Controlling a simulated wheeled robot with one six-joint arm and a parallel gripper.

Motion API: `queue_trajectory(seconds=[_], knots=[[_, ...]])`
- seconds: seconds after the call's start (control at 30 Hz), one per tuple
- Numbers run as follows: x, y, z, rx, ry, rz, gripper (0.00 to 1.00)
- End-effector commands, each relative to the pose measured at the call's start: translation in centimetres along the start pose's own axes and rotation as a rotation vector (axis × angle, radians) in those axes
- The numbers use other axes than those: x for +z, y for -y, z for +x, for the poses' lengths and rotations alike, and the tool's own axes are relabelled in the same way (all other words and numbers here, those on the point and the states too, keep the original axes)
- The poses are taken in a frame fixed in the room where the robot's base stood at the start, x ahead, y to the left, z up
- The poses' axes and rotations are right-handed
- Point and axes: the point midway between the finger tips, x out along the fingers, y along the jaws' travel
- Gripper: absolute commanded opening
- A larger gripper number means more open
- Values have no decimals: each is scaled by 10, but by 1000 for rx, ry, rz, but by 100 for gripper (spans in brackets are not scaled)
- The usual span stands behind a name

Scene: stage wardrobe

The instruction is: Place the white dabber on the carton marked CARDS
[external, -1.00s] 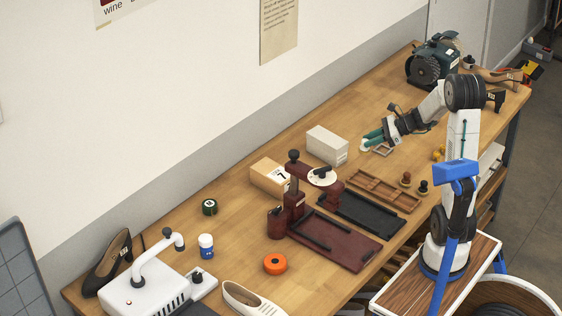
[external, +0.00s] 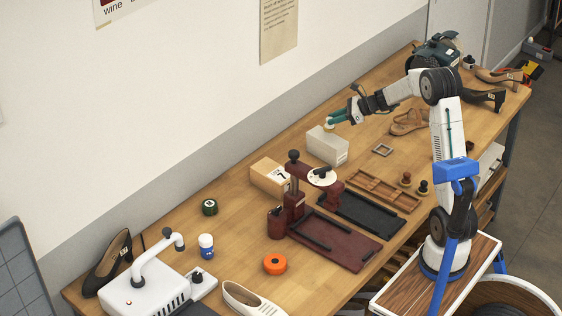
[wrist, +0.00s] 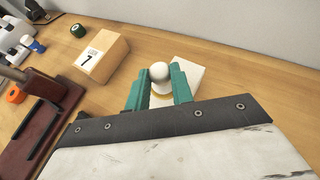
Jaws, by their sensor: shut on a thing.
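My gripper (external: 332,119) has green fingers, shut on the white dabber (external: 329,127). In the wrist view the dabber's round white knob (wrist: 160,71) shows between the fingers, with a yellowish band lower down. The dabber is at the top of a pale white carton (external: 326,149), towards its back left part; I cannot tell whether it touches. The carton's top also shows behind the fingers in the wrist view (wrist: 195,74). A small mark on the carton's right end is too small to read.
A tan box marked 7 (external: 268,180) stands left of the pale carton. A dark red press (external: 297,205) is in front. A small grey square frame (external: 382,150), sandals (external: 408,122) and a wooden divided tray (external: 385,190) lie to the right.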

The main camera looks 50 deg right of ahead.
Motion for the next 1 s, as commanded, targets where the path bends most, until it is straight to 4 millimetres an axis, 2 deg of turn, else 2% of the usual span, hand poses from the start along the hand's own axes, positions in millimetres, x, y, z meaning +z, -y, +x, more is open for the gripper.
queue_trajectory(seconds=[0.1,0.33,0.7,0.73,0.8,1.0], knots=[[1,7,7,1,-1,0,1],[-28,6,22,1,-1,2,1],[-32,6,24,1,0,1,1],[-32,6,24,0,0,0,31],[-32,6,24,0,0,0,45],[-32,6,23,0,0,0,45]])
